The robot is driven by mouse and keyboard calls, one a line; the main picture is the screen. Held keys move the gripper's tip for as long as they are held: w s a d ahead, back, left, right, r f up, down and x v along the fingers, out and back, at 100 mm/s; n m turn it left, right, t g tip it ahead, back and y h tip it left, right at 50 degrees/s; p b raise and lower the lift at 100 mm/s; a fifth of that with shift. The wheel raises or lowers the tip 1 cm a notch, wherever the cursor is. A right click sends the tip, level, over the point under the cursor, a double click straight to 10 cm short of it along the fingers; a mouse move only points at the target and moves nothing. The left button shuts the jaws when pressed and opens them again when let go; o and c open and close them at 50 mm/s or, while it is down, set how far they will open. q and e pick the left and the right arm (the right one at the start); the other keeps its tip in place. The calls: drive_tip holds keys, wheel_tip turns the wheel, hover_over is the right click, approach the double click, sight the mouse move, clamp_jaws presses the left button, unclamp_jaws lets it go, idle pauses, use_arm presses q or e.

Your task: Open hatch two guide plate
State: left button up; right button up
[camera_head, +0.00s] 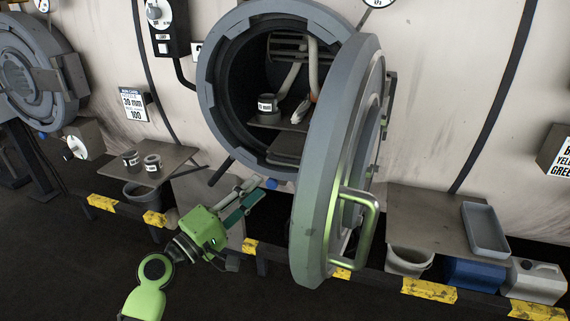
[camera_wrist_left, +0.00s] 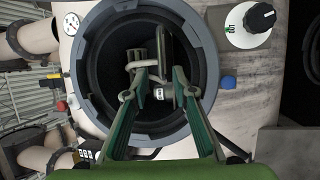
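The middle round hatch (camera_head: 222,112) is open, its thick grey door (camera_head: 325,190) swung out to the right with a green-lit bar handle (camera_head: 362,220). Inside are a flat plate (camera_head: 290,122), a darker panel (camera_head: 287,149) below it, a labelled ring-like piece (camera_head: 267,104) and pale tubes; I cannot tell for sure which part is the guide plate. My left gripper (camera_head: 257,187) is open and empty, below and outside the opening. In the left wrist view the open fingers (camera_wrist_left: 160,76) point toward the hatch ring (camera_wrist_left: 91,90). My right gripper is not in view.
A side shelf (camera_head: 150,176) with two labelled cups stands left of my left gripper. Another shelf (camera_head: 420,215) with a grey tray (camera_head: 486,229) is right of the door. A yellow-marked rail (camera_head: 430,290) runs low along the machine. The open door limits room on the right.

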sight(285, 164)
use_arm(q)
drive_tip(key=p+x, duration=0.1)
drive_tip(key=x, duration=1)
drive_tip(key=shift+w+d+p, duration=0.15)
drive_tip(key=shift+w+p, duration=0.05)
drive_tip(key=shift+p, duration=0.1)
clamp_jaws()
